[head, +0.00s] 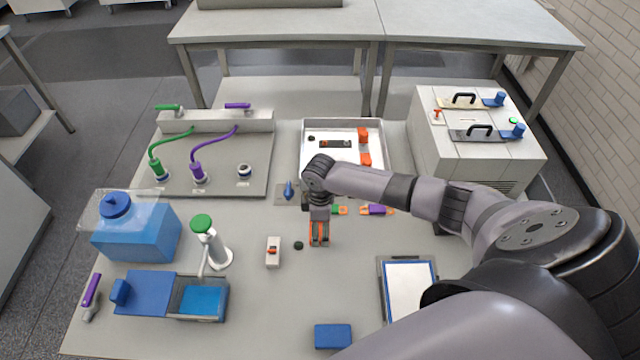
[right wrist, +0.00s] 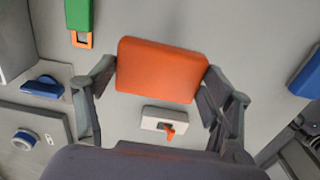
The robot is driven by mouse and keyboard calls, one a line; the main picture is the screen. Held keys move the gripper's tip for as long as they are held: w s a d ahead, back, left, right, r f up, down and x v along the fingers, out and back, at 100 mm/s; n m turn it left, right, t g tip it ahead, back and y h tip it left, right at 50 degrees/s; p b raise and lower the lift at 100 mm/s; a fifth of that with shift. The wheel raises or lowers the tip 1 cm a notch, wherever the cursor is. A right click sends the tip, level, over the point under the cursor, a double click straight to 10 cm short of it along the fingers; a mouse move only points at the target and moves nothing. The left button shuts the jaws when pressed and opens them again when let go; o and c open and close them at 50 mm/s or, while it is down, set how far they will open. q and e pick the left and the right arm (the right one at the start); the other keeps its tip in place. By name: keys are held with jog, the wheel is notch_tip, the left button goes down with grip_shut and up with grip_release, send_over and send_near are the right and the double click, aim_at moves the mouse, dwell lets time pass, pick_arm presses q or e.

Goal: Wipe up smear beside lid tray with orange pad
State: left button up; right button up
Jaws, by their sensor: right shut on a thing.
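My right gripper (head: 319,240) is shut on the orange pad (head: 319,229), held near the middle of the bench. In the right wrist view the pad (right wrist: 161,70) sits between both fingers. I cannot tell whether it touches the bench. A small dark round spot (head: 298,245) lies just left of the gripper; I cannot tell if it is the smear. It does not show in the right wrist view. A white tray (head: 303,150) with orange parts and a dark plate stands behind the gripper; I cannot tell if it is the lid tray. My left gripper is not in view.
A white switch box (head: 273,252) stands left of the spot, also in the right wrist view (right wrist: 163,121). A pump bottle (head: 214,248), blue tank (head: 137,240) and blue open-lidded box (head: 150,292) are further left. A blue block (head: 332,336) and clipboard (head: 409,290) lie in front.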

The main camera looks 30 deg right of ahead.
notch_tip(320, 180, up, 2)
jog(key=shift+p, duration=0.75)
jog(key=shift+r+p, duration=0.3)
jog(key=shift+p, duration=0.05)
